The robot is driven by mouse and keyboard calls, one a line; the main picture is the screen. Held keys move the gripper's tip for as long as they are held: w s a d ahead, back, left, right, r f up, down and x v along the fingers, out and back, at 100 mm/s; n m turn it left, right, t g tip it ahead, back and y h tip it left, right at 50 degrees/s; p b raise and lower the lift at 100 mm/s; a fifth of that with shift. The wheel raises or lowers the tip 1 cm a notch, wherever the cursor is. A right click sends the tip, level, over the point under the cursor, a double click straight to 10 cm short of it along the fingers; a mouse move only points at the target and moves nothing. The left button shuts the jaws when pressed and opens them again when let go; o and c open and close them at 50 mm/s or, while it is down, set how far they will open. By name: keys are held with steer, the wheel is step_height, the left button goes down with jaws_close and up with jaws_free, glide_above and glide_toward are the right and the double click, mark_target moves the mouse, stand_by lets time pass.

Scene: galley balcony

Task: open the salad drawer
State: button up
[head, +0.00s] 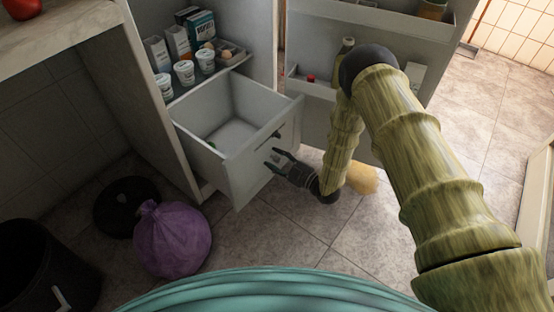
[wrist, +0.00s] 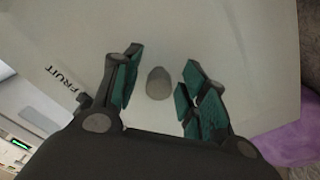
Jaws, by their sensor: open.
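A pale grey drawer (head: 235,172) stands pulled well out of the lower part of an open fridge, with a small green thing in its back left corner. Its front panel (wrist: 225,40) fills most of the wrist view and bears the label FRUIT (wrist: 62,79). A grey oval knob (wrist: 158,83) shows on the panel between my fingertips. My gripper (head: 270,159) is open just in front of the drawer front, with its fingers pointing at it. In the wrist view my gripper (wrist: 160,62) has its fingers apart on either side of the knob; I cannot tell whether they touch the panel.
The fridge shelf (head: 222,72) above holds white tubs (head: 184,72) and cartons. The open fridge door (head: 352,128) stands behind my arm. A purple bag (head: 172,238) and a black bin (head: 42,262) stand on the floor at left. Tiled floor (head: 285,222) is clear before the drawer.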

steer(key=v, duration=1.2)
stand_by(0.4)
